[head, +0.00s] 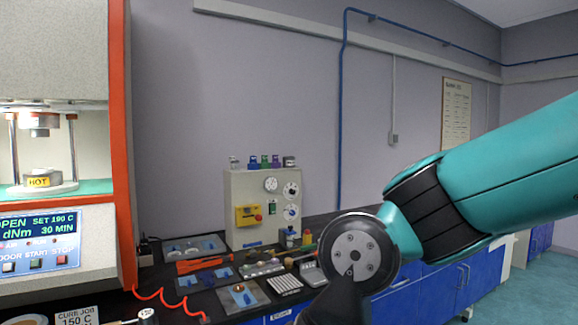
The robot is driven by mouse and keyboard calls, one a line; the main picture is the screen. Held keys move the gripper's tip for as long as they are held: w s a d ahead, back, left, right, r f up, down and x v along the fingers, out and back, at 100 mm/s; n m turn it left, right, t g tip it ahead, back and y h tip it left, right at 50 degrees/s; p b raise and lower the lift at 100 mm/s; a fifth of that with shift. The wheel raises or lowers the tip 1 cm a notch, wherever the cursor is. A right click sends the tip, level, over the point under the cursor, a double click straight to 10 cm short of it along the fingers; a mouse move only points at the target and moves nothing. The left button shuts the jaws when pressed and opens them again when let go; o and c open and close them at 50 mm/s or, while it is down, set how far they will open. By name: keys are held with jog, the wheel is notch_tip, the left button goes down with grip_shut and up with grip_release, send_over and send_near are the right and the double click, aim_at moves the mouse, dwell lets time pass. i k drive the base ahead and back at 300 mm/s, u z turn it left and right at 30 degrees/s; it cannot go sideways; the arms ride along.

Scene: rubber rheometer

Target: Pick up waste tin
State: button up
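I cannot pick out the waste tin with certainty in the head view. My teal and black arm crosses the right side and bends down at a round grey joint. The arm runs out of the frame at the bottom, and my gripper is not in view.
The rheometer (128,150) with an orange-red edge and open chamber stands at left; its chamber holds a part marked HOT (40,182). Blue cabinets (425,292) stand beneath.

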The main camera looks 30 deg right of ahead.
aim_at(288, 161)
jog(key=z, duration=0.55)
jog(key=k, duration=1.25)
jog(key=z, duration=1.05)
jog(key=i, duration=2.9)
jog(key=u, duration=0.65)
jog(key=i, duration=0.8)
jog(key=u, duration=1.55)
jog(key=i, duration=0.8)
jog(key=u, duration=0.75)
